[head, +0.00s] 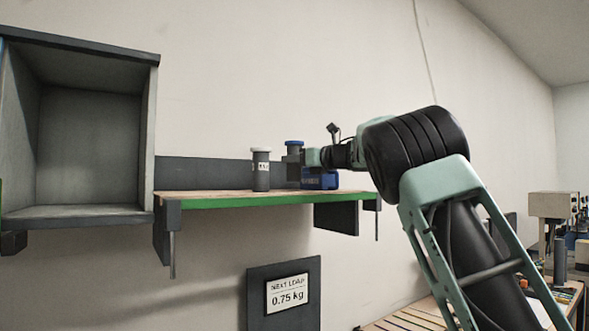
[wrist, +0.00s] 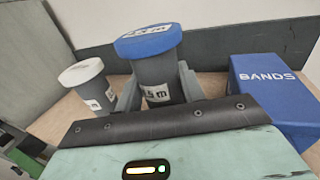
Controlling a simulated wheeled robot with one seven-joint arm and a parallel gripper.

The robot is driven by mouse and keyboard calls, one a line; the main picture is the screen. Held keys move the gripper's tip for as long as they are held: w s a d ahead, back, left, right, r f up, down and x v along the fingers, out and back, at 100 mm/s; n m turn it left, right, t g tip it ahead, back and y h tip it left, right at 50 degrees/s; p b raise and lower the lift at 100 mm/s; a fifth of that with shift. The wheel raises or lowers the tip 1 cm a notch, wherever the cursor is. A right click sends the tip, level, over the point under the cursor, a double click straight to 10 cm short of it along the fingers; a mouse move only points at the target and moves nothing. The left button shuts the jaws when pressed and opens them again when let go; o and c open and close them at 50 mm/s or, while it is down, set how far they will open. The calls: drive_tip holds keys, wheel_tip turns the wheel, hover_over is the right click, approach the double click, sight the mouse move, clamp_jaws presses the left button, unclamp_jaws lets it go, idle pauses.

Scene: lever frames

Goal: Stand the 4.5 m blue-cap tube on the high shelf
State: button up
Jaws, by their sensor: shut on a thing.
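The blue-cap tube (wrist: 152,68) is dark grey, with a white label only partly readable as "5 m" and markings on its cap. My gripper (wrist: 158,90) is shut on it, with a grey finger on each side. In the head view the tube (head: 294,150) is upright or nearly so at the high shelf (head: 225,202), a wooden board with a green front edge. Its cap sits slightly higher than the white cap beside it. Whether its base touches the board cannot be told, as its lower part is hidden in the wrist view.
A white-cap tube (head: 261,170) stands on the shelf just left of my gripper. A blue box marked BANDS (wrist: 268,100) sits close on the right. An open grey cubby (head: 85,150) adjoins the shelf's left end. A sign below (head: 287,294) reads "NEXT LOAD 0.75 kg". The shelf's left part is clear.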

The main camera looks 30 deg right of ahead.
drive_tip(key=shift+f, duration=1.2)
drive_tip(key=shift+f, duration=0.1)
drive_tip(key=o, duration=1.1)
drive_tip(key=shift+b+v, duration=2.9)
drive_tip(key=shift+v, duration=3.1)
